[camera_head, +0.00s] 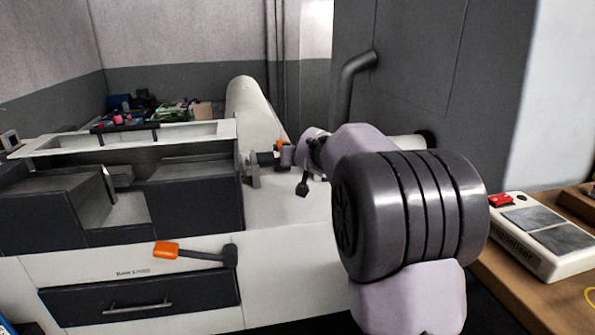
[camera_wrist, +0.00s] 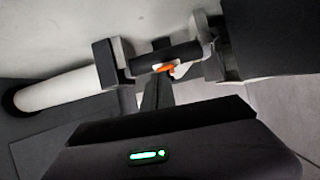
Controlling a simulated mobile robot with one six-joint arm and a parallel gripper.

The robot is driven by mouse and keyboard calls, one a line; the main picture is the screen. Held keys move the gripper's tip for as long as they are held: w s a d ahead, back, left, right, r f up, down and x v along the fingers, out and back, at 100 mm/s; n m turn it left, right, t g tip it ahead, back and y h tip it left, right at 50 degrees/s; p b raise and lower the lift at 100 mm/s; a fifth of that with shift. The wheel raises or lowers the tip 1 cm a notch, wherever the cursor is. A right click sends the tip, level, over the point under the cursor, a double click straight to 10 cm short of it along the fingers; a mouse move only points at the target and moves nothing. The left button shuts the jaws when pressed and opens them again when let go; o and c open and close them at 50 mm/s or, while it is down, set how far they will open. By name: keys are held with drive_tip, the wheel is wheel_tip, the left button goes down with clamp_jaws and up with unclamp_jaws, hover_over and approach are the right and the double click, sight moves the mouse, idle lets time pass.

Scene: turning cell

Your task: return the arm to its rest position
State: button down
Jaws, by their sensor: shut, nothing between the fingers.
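My gripper (camera_wrist: 157,88) shows in the wrist view as narrow dark fingers above its dark body with a green light. The fingers are shut with nothing between them. They appear close to a short black cylinder (camera_wrist: 165,57) with a small orange part behind it; I cannot tell whether they touch it. In the head view my arm reaches from the lower right to the lathe (camera_head: 290,275), its wrist near the black and orange parts at the lathe's right end. The fingers are not clear there.
A lever with an orange knob (camera_head: 166,251) projects from the lathe front above a dark drawer (camera_head: 140,302). A white box with a red button (camera_head: 501,200) stands on the wooden bench at right. A grey cabinet (camera_head: 420,80) stands behind. Small items lie at back left.

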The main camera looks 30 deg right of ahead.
drive_tip(key=s+a+r+g+y, duration=0.15)
drive_tip(key=s+a+y, duration=0.25)
drive_tip(key=s+a, duration=1.35)
drive_tip(key=s+a+f+g, duration=0.2)
drive_tip(key=s+f, duration=0.3)
drive_tip(key=s, duration=0.8)
drive_tip(key=s+a+f+g+y, duration=0.1)
drive_tip(key=s+a+f+g, duration=0.2)
drive_tip(key=s, duration=0.9)
wheel_tip(320, 180, down, 2)
drive_tip(key=a, duration=0.2)
drive_tip(key=shift+s+a+m, duration=0.3)
drive_tip(key=shift+s+m, duration=0.05)
drive_tip(key=shift+m, duration=0.05)
